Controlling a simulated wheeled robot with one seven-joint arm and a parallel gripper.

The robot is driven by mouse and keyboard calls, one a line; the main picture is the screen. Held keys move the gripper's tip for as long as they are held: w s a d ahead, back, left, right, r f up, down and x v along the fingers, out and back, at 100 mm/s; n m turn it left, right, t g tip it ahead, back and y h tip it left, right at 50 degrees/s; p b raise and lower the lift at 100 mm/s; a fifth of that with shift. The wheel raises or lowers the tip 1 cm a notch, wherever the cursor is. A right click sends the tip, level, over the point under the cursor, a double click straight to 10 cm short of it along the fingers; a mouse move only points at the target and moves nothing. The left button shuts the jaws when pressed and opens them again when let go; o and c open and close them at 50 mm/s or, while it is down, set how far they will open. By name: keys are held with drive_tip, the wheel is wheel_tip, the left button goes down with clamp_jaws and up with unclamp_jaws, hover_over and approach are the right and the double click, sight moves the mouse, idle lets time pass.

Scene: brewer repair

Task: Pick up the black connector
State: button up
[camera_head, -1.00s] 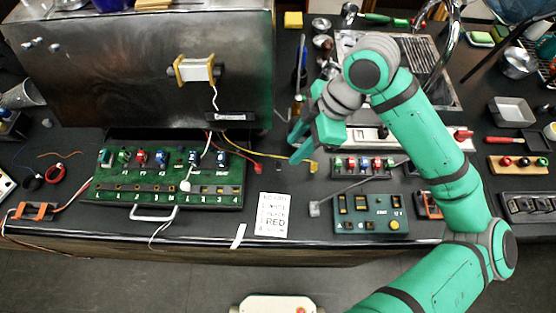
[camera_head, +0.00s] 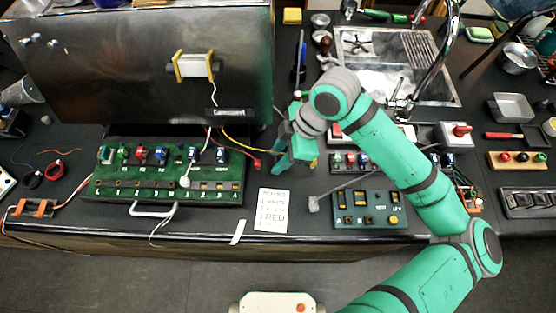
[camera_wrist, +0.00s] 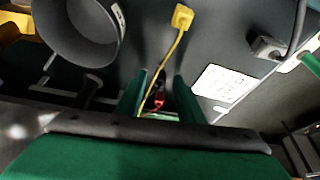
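My gripper (camera_head: 283,165) reaches down low over the counter, right of the green switch board. In the wrist view its two green fingers (camera_wrist: 160,98) stand apart. Between them I see a small dark piece (camera_wrist: 160,78), which looks like the black connector, with a red connector (camera_wrist: 157,103) just beyond it. I cannot tell how high the fingers are above them. The red connector also shows in the head view (camera_head: 258,164), left of the fingers. The dark piece is hidden there by my gripper.
A yellow connector (camera_wrist: 182,17) on a yellow cable lies nearby. A grey connector (camera_head: 314,204) lies left of the dark green switch box (camera_head: 368,221). A printed card (camera_head: 271,211) lies in front of my gripper. The large metal brewer (camera_head: 130,75) stands at the left, behind the green board (camera_head: 165,190).

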clamp_jaws()
